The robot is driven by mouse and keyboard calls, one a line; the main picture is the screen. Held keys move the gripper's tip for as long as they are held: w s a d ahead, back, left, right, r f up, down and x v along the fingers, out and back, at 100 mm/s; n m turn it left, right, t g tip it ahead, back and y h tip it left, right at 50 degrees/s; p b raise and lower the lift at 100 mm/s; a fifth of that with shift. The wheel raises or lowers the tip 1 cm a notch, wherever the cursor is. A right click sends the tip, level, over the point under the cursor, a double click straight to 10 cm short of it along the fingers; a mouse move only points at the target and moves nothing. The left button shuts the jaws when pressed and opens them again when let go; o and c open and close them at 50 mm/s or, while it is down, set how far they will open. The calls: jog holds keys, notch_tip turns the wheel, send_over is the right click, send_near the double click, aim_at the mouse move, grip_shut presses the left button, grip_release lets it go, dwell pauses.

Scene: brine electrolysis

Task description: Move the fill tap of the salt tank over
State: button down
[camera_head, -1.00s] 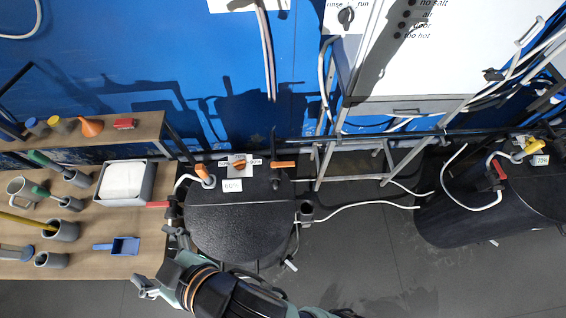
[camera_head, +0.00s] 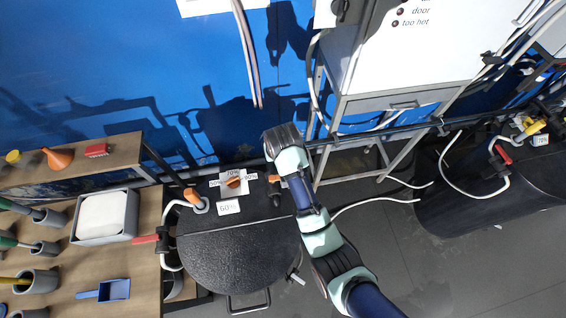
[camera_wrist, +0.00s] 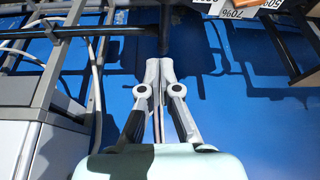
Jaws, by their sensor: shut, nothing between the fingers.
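The black tank (camera_head: 235,262) with a 60% label (camera_head: 229,207) stands at centre left in the head view. An orange handle (camera_head: 193,195) sits at its hose, and an orange pointer (camera_head: 233,181) sits on a dial plate marked 50%, 70% and 90%. Another orange handle (camera_head: 274,178) is partly hidden by my arm. A red lever (camera_head: 146,238) sticks out left. I cannot tell which is the fill tap. In the wrist view my gripper (camera_wrist: 158,66) is shut and empty, its tips just below a dark upright pipe (camera_wrist: 164,30). My wrist hides the fingers in the head view.
A metal frame with a white cabinet (camera_head: 390,60) is close right of my arm. A wooden bench (camera_head: 60,265) with a white-filled tray (camera_head: 105,217) stands left. A second black tank (camera_head: 465,205) with a yellow handle (camera_head: 535,128) is far right. Blue wall (camera_head: 120,60) lies behind.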

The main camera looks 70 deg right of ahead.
notch_tip(320, 180, down, 11)
jog(key=s+d+p, duration=0.1)
jog(key=s, duration=0.1)
jog(key=shift+s+d+f+m+g, duration=0.15)
jog(key=shift+s+d+m+g, duration=0.2)
jog(key=shift+m+g, duration=0.05)
